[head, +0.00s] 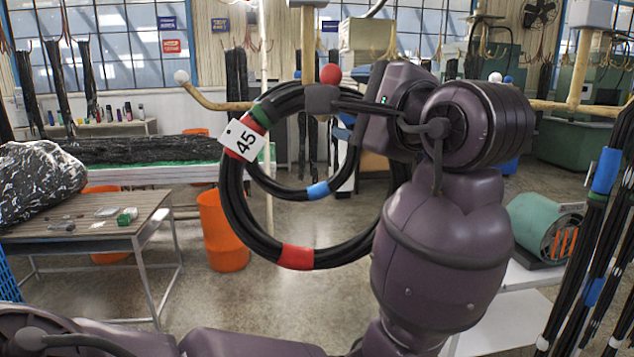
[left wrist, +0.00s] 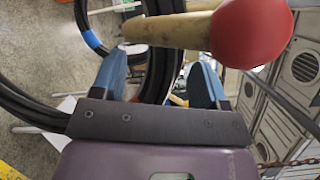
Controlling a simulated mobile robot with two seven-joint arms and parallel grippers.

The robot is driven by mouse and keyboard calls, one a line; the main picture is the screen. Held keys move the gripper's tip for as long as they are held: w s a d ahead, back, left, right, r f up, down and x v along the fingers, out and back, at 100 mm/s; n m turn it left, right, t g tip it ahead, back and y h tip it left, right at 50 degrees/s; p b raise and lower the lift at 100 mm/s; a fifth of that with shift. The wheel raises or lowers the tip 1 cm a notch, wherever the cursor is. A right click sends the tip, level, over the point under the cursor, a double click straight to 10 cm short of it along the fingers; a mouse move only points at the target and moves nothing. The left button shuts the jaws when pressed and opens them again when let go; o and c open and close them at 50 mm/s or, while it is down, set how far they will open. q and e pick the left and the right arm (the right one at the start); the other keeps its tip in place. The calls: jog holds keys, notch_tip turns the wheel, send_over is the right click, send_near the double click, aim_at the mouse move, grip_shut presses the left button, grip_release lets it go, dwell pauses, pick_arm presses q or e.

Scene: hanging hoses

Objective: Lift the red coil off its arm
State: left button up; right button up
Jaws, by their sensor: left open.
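The red coil (head: 297,257) is a large loop of black hose with red bands, a green band and a white tag marked 45. It hangs from a wooden arm whose end is a red ball (head: 330,74). A smaller black loop with a blue band (head: 318,190) hangs inside it. My left gripper (head: 325,100) is at the top of the coil, just below the red ball. In the left wrist view its blue-padded fingers (left wrist: 160,78) are apart, with black hose (left wrist: 163,55) between or just beyond them. The red ball (left wrist: 250,32) is close above the fingers. My right gripper is not in view.
Another wooden arm ends in a white ball (head: 182,77) at left. Black hoses with blue bands (head: 606,172) hang at the far right. An orange bin (head: 222,230) and a wooden table (head: 75,232) stand at left. Open floor lies below the coil.

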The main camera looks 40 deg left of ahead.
pick_arm(q)
jog(key=shift+a, duration=0.1)
jog(key=shift+c, duration=0.7)
grip_shut()
